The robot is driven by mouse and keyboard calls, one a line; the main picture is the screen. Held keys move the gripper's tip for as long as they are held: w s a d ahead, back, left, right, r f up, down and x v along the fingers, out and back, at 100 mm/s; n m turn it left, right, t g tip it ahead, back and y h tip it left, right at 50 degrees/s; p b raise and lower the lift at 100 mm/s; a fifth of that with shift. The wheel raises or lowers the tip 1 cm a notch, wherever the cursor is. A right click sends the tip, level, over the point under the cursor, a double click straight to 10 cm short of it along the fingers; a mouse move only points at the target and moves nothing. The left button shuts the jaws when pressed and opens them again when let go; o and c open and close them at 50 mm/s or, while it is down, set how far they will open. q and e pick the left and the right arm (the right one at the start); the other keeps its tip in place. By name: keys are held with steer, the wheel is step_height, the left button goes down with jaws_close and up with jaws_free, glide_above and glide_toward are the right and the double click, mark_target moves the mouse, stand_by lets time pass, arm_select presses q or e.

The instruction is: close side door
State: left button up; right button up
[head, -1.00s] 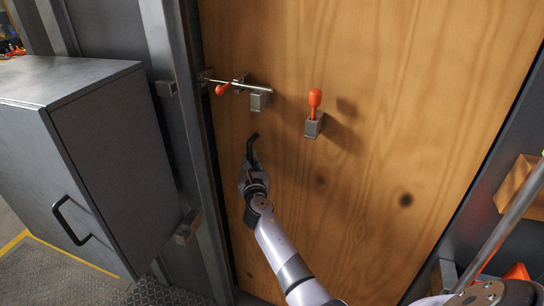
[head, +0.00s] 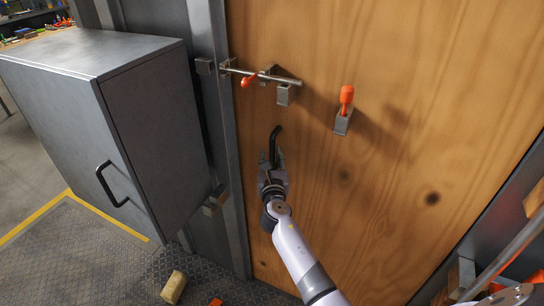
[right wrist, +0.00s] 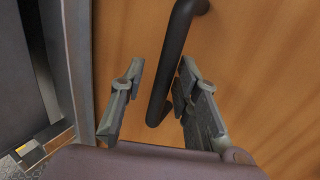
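The side door (head: 380,180) is a large wooden panel in a dark metal frame. Its left edge lies along the frame post (head: 225,150); I cannot tell whether a gap remains there. A black bar handle (head: 275,142) is on the door near that edge. My right gripper (head: 272,170) is at the handle. In the right wrist view the fingers (right wrist: 162,70) are apart, one on each side of the handle (right wrist: 172,65), with clear space at the left finger. A metal bolt with a red knob (head: 248,81) sits above the handle. My left gripper is out of view.
A red-tipped lever (head: 346,98) in a metal bracket sticks out of the door. A grey cabinet (head: 150,130) with a black handle stands left of the frame. A yellowish block (head: 174,287) lies on the floor below.

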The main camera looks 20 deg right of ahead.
steer(key=shift+o, duration=0.2)
steer(key=shift+w+d, duration=0.1)
steer(key=shift+w, duration=0.05)
steer(key=shift+d, duration=0.1)
steer(key=shift+s+f, duration=0.1)
steer(key=shift+s, duration=0.1)
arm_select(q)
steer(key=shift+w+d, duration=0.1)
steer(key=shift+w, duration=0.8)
arm_select(e)
steer(key=v, duration=1.1)
steer(key=shift+s+a, duration=0.15)
steer(key=shift+a, duration=0.1)
